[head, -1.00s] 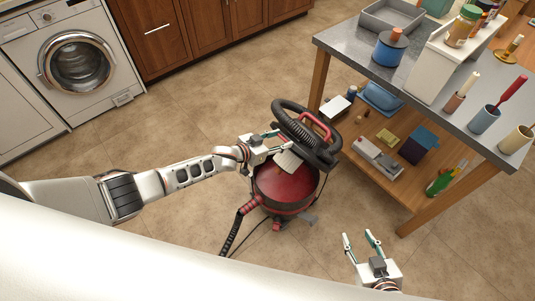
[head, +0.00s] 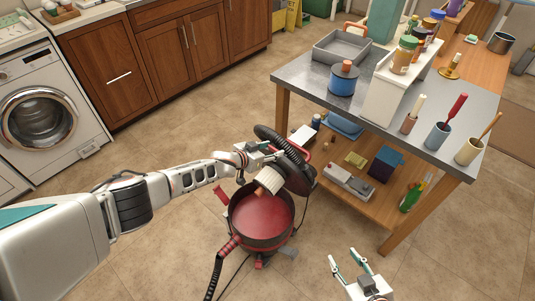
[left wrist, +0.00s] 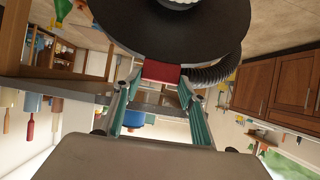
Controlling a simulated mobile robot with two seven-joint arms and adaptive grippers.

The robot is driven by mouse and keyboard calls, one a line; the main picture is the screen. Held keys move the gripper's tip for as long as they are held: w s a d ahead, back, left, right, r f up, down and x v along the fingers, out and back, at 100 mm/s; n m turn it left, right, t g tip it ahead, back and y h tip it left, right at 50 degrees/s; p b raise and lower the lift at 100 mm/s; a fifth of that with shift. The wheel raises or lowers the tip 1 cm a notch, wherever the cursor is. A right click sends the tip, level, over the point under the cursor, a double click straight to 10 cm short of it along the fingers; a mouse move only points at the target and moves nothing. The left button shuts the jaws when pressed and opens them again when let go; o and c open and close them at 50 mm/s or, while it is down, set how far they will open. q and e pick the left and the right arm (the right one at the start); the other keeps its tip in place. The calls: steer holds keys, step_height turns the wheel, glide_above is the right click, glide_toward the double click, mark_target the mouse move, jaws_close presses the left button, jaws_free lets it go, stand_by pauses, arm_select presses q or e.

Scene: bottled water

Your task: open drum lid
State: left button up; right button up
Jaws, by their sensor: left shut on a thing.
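The red drum (head: 262,219) of a vacuum stands on the floor below the table's left end. Its top is uncovered and the red inside shows. The black lid (head: 302,180) is tilted up steeply above the drum's back rim, with a pale ribbed filter (head: 269,181) on its underside. My left gripper (head: 276,152) is behind the lid. In the left wrist view, my left gripper (left wrist: 158,82) is shut on the lid's red handle (left wrist: 161,72), with the black disc of the lid (left wrist: 125,25) just beyond. My right gripper (head: 343,254) is open and empty, apart from the drum.
A grey-topped table (head: 300,80) with bottles, cups and a tray stands to the right; its lower shelf (head: 340,205) holds several items close to the lid. A black hose (head: 215,275) runs from the drum's left front. The floor left of the drum is clear.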

arm_select(q)
steer(key=shift+w+d+r, duration=0.3)
steer(key=shift+w+d, duration=0.2)
steer(key=shift+w, duration=0.05)
steer(key=o, duration=1.6)
steer(key=shift+s+a, duration=0.15)
steer(key=v, duration=1.1)
steer(key=shift+r, duration=0.35)
steer(key=shift+s, duration=0.1)
